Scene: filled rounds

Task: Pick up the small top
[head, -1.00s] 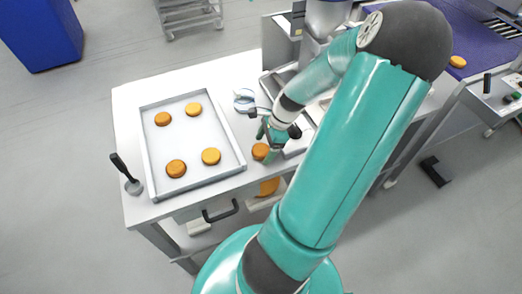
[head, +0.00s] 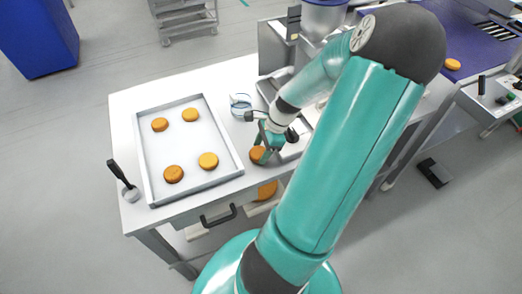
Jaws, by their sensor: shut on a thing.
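The small top (head: 257,154) is an orange-brown round at the table's front edge, right of the tray. My gripper (head: 263,155) reaches down to it from the upper right. The gripper is shut on the small top, and its fingers cover part of the round's right side. Whether the top still touches the table cannot be told from this view.
A metal tray (head: 150,187) with several similar rounds stands to the left. A glass bowl (head: 240,103) is behind the gripper, and a dark-handled tool (head: 121,173) stands at the left corner. Another orange round (head: 267,190) shows below the table's front edge.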

